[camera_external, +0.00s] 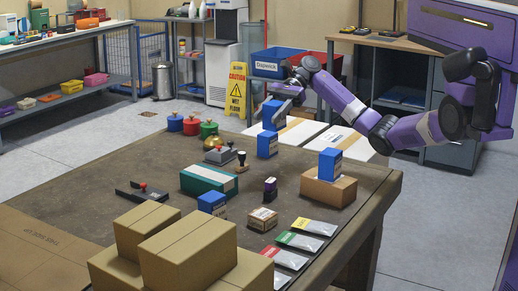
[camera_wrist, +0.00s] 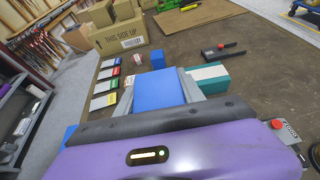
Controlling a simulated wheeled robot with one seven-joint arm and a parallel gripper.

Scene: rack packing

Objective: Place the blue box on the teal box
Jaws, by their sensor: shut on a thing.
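My gripper (camera_external: 279,99) is shut on a blue box (camera_external: 273,115) and holds it above the table's far side. In the wrist view, this blue box (camera_wrist: 158,90) sits between the grey fingers of my gripper (camera_wrist: 157,96). The teal box (camera_external: 209,181), with a white band, lies on the table, to the left of and lower than the held box. The teal box also shows in the wrist view (camera_wrist: 207,72), just right of the held box, partly covered by a finger. Its top is bare.
Other blue boxes stand on the table (camera_external: 267,144), near the teal box (camera_external: 212,204) and on a cardboard box (camera_external: 329,164). A black-handled stamp (camera_external: 241,160), weights (camera_external: 219,154) and colored pots (camera_external: 191,126) are close. Cardboard boxes (camera_external: 188,250) stack at the front.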

